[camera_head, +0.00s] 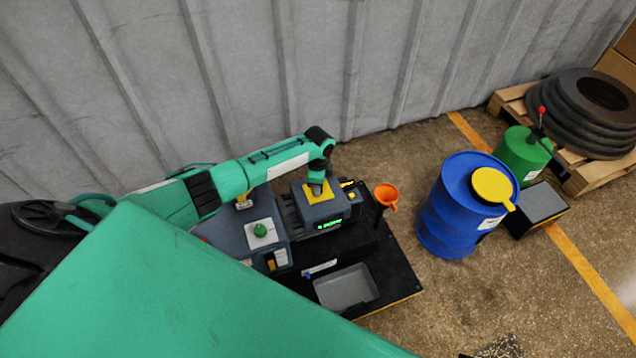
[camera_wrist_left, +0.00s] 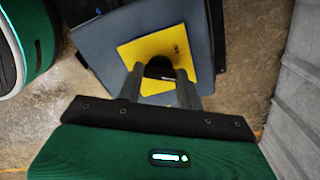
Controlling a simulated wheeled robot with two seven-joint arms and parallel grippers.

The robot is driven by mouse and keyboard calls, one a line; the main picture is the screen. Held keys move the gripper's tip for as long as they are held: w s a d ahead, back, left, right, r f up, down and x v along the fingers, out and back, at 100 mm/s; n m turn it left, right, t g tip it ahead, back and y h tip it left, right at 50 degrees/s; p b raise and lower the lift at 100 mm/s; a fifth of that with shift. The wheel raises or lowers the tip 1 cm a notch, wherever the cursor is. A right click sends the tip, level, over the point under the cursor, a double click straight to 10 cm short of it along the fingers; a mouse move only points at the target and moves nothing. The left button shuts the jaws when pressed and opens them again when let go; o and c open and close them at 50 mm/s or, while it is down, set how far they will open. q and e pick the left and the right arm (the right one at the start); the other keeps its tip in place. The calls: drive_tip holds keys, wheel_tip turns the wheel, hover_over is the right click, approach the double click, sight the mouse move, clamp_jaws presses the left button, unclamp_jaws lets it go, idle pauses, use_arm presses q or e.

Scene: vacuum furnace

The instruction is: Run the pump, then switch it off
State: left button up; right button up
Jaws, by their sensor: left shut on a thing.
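My left gripper (camera_head: 317,188) points down at the yellow plate. In the left wrist view its two fingers (camera_wrist_left: 160,75) are closed on a small black switch knob (camera_wrist_left: 158,70) on the yellow plate (camera_wrist_left: 188,48). The fingers hide much of the knob, and its turned position cannot be told. My right gripper is not in view.
A grey box with a green button (camera_head: 260,230) stands left of the pump. A grey tray (camera_head: 345,290) lies in front on the black base (camera_head: 398,272). An orange funnel (camera_head: 386,194) and a blue drum (camera_head: 449,215) are to the right. A ribbed wall (camera_head: 340,70) runs behind.

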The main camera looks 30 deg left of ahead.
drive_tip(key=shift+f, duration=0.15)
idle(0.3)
use_arm(q)
drive_tip(key=o, duration=1)
drive_tip(key=shift+r, duration=0.25)
wheel_tip(320, 180, up, 13)
drive_tip(key=shift+r+p, duration=0.2)
drive_tip(key=shift+p, duration=0.9)
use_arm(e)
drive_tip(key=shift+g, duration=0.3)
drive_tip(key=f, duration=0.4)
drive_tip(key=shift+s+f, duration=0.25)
